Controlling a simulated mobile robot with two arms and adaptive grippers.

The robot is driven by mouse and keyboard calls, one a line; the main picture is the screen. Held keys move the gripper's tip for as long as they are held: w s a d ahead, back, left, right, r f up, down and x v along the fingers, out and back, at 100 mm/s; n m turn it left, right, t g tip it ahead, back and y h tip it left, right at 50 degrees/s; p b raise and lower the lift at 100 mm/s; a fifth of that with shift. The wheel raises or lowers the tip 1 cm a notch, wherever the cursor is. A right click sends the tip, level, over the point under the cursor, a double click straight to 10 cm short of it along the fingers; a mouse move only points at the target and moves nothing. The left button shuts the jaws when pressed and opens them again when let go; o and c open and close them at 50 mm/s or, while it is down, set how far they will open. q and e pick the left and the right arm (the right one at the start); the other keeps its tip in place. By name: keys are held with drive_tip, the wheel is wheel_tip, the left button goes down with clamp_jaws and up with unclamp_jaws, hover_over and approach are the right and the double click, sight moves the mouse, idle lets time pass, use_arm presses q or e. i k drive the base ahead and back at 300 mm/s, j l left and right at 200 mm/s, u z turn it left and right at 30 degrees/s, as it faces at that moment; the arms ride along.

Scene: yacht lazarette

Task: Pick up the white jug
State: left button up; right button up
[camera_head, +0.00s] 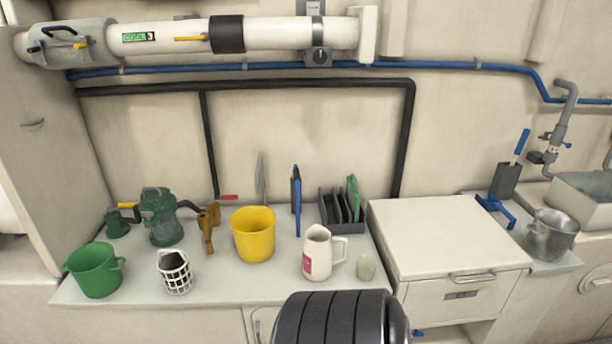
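The white jug (318,254) stands upright on the light counter (225,290), right of the middle of its top. It has a pink-red label low on its front left, a spout at the top and a handle on its right side. No gripper touches it. Neither of my grippers shows in the head view.
A yellow bucket (253,236) stands left of the jug, and a small pale cup (367,267) is close on its right. Behind is a dark rack (341,208). A raised drawer cabinet (450,240) bounds the right. A green bucket (95,271) stands far left.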

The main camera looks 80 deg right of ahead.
sight(317, 246)
drive_tip(key=z, duration=2.1)
